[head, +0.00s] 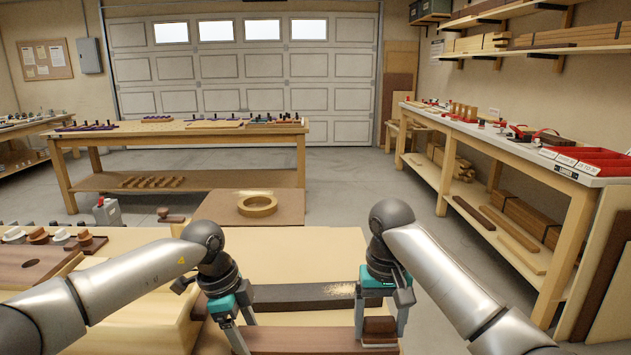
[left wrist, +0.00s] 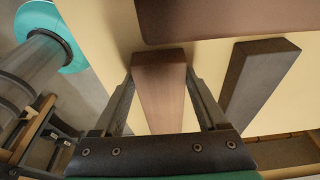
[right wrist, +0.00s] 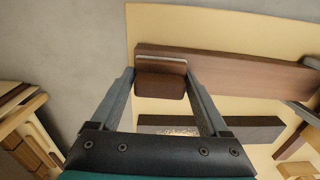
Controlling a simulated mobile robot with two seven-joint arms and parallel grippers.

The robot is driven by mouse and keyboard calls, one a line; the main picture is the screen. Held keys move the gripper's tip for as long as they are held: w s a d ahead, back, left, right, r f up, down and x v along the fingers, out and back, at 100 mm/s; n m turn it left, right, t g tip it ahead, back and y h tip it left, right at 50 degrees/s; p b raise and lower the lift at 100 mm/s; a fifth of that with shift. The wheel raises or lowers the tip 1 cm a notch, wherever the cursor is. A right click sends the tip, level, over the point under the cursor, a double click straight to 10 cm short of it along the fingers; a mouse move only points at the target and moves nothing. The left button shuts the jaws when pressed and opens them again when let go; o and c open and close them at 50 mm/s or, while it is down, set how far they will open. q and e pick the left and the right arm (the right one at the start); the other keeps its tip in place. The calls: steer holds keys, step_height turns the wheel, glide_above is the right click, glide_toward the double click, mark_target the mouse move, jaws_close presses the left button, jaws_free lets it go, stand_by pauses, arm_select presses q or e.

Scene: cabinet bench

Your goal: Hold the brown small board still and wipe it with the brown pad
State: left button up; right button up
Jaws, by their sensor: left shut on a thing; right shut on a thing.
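The brown small board (head: 300,340) lies on the near bench, also in the left wrist view (left wrist: 160,90) and right wrist view (right wrist: 240,70). My left gripper (head: 235,326) is shut on its left end, one finger on each side. My right gripper (head: 381,326) is shut on the brown pad (head: 380,328), a small block, at the board's right end. The pad shows between the fingers in the right wrist view (right wrist: 160,84), overlapping the board's end. I cannot tell whether pad and board touch.
A dark grey board (head: 300,298) lies just behind the brown one, with a pale speckled patch (head: 345,289) near its right end. A tape roll (head: 257,205) lies farther back. A brown board with a hole (head: 35,265) and several small knobbed objects (head: 40,236) are at left.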

mark_target(338, 339)
steer(key=shift+d+f, duration=0.1)
steer(key=shift+d, duration=0.6)
steer(key=shift+a, duration=5.95)
steer(key=shift+d, duration=1.55)
steer(key=shift+d+f, duration=0.1)
steer(key=shift+d, duration=3.05)
steer(key=shift+d, duration=1.3)
steer(key=shift+r, duration=0.2)
steer(key=shift+a+r, duration=0.1)
steer(key=shift+r, duration=5.4)
